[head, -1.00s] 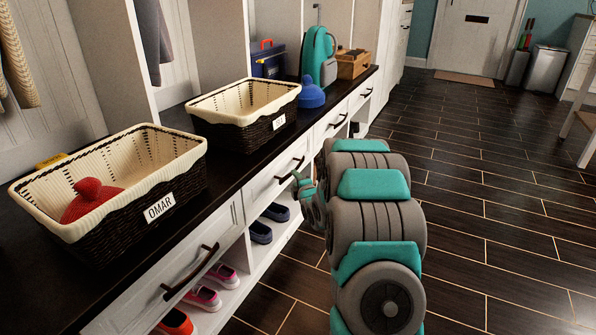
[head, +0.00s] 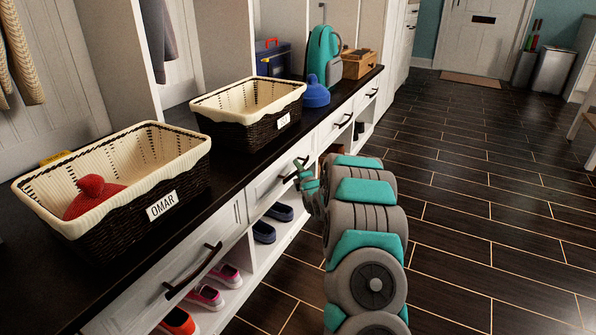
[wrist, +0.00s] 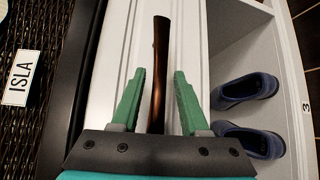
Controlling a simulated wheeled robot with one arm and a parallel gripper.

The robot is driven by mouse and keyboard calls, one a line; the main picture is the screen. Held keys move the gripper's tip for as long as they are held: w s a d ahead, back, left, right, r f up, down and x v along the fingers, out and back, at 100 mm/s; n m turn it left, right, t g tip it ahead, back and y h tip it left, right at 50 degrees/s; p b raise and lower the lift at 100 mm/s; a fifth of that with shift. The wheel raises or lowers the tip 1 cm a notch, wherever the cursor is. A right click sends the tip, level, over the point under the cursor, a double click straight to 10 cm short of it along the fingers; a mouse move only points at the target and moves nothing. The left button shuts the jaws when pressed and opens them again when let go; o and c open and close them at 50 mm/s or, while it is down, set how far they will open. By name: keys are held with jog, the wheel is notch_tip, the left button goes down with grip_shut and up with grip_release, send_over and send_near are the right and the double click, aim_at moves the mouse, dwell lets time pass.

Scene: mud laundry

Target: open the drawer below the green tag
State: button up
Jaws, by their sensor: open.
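A white drawer (head: 264,187) with a dark handle (head: 297,169) sits under the bench top, below the second basket. In the wrist view, its bronze handle (wrist: 161,60) runs lengthwise between the two green fingers of my gripper (wrist: 158,76). The fingers are apart, one on each side of the handle, with gaps showing. In the head view, my gripper (head: 303,178) is at this drawer's front, partly hidden by my arm. I cannot make out a green tag in either current view.
Baskets labelled OMAR (head: 115,195) and ISLA (head: 240,112) stand on the dark bench top. Another drawer handle (head: 192,272) is nearer, and more drawers are farther along. Shoes (head: 265,231) fill open cubbies below. The dark floor (head: 480,220) to the right is clear.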

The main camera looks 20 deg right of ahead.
jog(key=shift+w, duration=0.25)
jog(key=shift+c, duration=0.2)
grip_shut()
dwell(1.1)
